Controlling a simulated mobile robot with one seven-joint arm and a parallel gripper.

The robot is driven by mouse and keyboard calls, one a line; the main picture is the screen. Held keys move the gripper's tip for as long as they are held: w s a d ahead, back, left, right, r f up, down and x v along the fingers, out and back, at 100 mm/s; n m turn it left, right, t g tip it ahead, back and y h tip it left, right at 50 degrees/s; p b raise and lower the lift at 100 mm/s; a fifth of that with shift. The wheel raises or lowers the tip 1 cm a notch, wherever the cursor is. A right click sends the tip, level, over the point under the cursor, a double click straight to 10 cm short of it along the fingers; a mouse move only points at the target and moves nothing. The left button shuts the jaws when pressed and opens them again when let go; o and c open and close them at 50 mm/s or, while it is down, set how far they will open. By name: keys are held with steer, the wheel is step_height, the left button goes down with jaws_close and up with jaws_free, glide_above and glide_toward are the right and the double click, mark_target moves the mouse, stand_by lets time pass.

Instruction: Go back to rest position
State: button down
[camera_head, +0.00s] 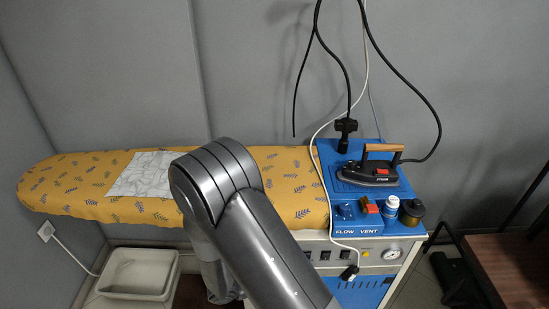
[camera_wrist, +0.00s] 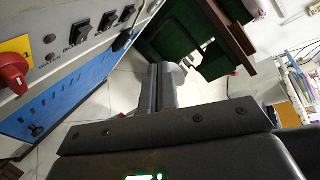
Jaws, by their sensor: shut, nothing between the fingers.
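My gripper (camera_wrist: 160,88) shows in the wrist view with its two fingers together and nothing between them. It points over the pale tiled floor (camera_wrist: 98,95), beside the blue and grey front of the ironing machine (camera_wrist: 62,103). In the head view my arm rises from the bottom and bends in front of the ironing board (camera_head: 85,190). The gripper itself is hidden from the head view behind or below the arm.
A wrinkled white cloth (camera_head: 145,174) lies on the yellow board. The iron (camera_head: 368,173) rests on the blue stand at right, near small bottles (camera_head: 391,205). A pale basin (camera_head: 138,274) sits low at left. A brown table (camera_head: 510,270) stands at right. Cables hang above the machine.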

steer(key=s+d+r+m+y, duration=0.3)
steer(key=r+m+y, duration=0.1)
steer(key=r+m, duration=0.6)
steer(key=s+d+r+m+t+y, duration=0.1)
steer(key=s+d+r+m+y, duration=0.2)
steer(key=r+m, duration=0.7)
steer(key=s+d+r+m+y, duration=0.3)
steer(key=r+m+y, duration=0.4)
steer(key=r+m, duration=0.3)
steer(key=shift+s+r+m, duration=0.15)
steer(key=shift+s+m, duration=0.45)
steer(key=shift+m, duration=0.5)
steer(key=shift+d, duration=0.1)
